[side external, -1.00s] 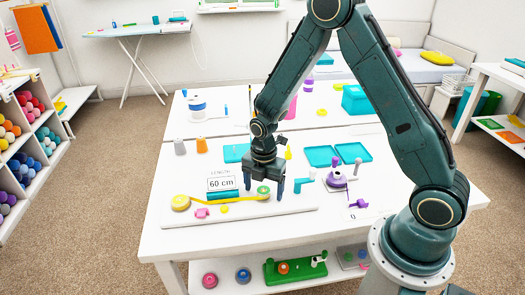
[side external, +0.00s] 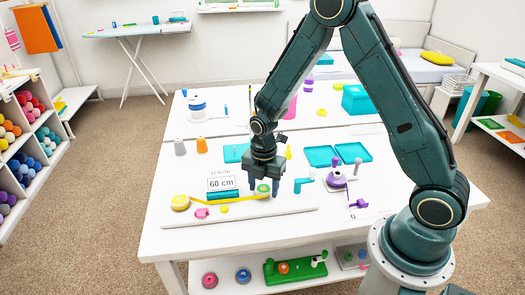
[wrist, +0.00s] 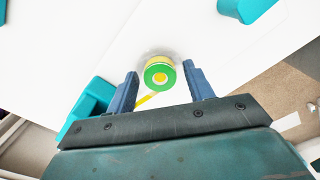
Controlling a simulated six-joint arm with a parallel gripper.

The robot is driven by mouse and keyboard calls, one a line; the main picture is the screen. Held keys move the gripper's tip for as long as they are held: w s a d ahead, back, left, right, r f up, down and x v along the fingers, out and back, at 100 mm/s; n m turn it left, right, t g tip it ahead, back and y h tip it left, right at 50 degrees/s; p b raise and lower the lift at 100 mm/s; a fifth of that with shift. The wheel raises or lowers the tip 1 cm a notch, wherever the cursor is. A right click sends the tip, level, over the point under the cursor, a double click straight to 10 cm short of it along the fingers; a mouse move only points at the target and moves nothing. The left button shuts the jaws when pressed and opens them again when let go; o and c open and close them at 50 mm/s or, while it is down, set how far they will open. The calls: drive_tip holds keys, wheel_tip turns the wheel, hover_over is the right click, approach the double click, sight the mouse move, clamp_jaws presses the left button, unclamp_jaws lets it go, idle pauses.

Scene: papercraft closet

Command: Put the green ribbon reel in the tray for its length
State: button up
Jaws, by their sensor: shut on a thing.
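The green ribbon reel (side external: 263,188), with a yellow centre, is at the right end of a white board on the table. It also shows between my fingertips in the wrist view (wrist: 159,74). My gripper (side external: 264,187) points down and is shut on the reel. A sign (side external: 221,184) above the ribbon reads "60 cm". Teal trays lie behind: a left one (side external: 234,153), a middle one (side external: 320,156) and a right one (side external: 353,152). Any length labels on the trays are unreadable.
A teal crank-like piece (side external: 304,182) stands just right of my gripper. A purple device (side external: 336,179) is further right. Grey (side external: 180,147) and orange (side external: 202,145) spools stand at back left.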

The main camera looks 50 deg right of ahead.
drive_tip(key=shift+r, duration=1.7)
idle(0.4)
drive_tip(key=shift+r, duration=1.45)
drive_tip(key=shift+r, duration=0.1)
drive_tip(key=shift+r, duration=1.4)
drive_tip(key=shift+r, duration=1.5)
drive_tip(key=shift+r, duration=0.15)
drive_tip(key=shift+r, duration=1.35)
